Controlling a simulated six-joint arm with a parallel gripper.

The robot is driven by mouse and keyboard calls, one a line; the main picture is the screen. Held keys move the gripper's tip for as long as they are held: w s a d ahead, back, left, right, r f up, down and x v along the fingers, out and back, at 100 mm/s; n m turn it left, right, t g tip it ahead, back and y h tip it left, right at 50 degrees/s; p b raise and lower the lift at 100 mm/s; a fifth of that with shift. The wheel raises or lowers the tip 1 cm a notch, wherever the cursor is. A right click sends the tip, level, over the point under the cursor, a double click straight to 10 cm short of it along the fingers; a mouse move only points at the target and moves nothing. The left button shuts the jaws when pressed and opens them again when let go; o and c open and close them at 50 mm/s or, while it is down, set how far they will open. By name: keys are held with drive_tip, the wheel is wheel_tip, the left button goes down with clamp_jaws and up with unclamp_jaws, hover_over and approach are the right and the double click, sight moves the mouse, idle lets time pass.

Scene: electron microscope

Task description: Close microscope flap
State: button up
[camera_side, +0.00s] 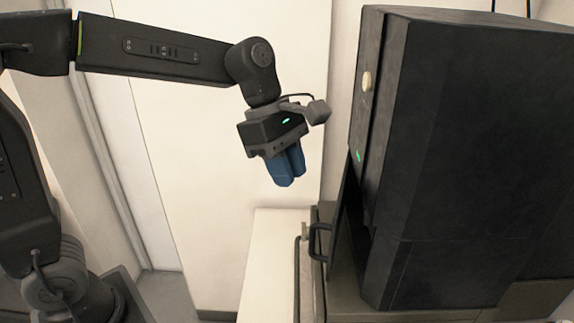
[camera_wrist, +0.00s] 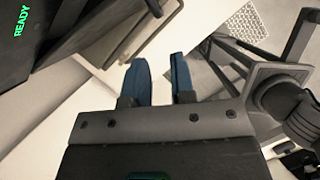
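The microscope (camera_side: 470,150) is a tall black housing at the right of the side view. Its dark flap (camera_side: 338,225) stands out at an angle from the lower left of the housing, with a dark gap behind it. A black loop handle (camera_side: 319,241) sits on the flap's outer side. My gripper (camera_side: 287,181) has blue fingers that point down, above and left of the flap, apart from it. In the wrist view the fingers (camera_wrist: 158,65) are parted with nothing between them. The microscope's black face with a green READY display (camera_wrist: 22,20) shows at top left.
A pale bench top (camera_side: 268,260) lies below my gripper, with a metal rail (camera_side: 297,280) along it next to the flap. A round pale knob (camera_side: 367,81) sits on the housing. Open air lies between my gripper and the microscope.

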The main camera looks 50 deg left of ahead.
drive_tip(key=shift+r, duration=0.2)
drive_tip(key=shift+c, duration=0.2)
drive_tip(key=shift+a+f, duration=0.2)
drive_tip(key=shift+f, duration=0.1)
drive_tip(key=shift+c, duration=0.7)
drive_tip(key=a+f+n+g+h, duration=0.1)
drive_tip(key=f+n, duration=0.1)
drive_tip(key=s+a+f+n+g+h, duration=0.1)
drive_tip(key=f+g, duration=0.1)
drive_tip(key=f, duration=0.1)
drive_tip(key=a+f+n+g+h, duration=0.1)
drive_tip(key=a+f+n+h, duration=0.1)
drive_tip(key=f, duration=0.1)
drive_tip(key=shift+s+f+n, duration=0.15)
drive_tip(key=shift+s+n, duration=0.05)
drive_tip(key=shift+n, duration=0.1)
clamp_jaws()
drive_tip(key=a+f+n+t+h, duration=0.2)
drive_tip(key=a+f+n+h, duration=0.3)
drive_tip(key=n+h, duration=0.45)
drive_tip(key=w+d, duration=0.1)
drive_tip(key=d, duration=1)
drive_tip(key=shift+w+d+r, duration=0.2)
drive_tip(key=shift+d+r, duration=0.05)
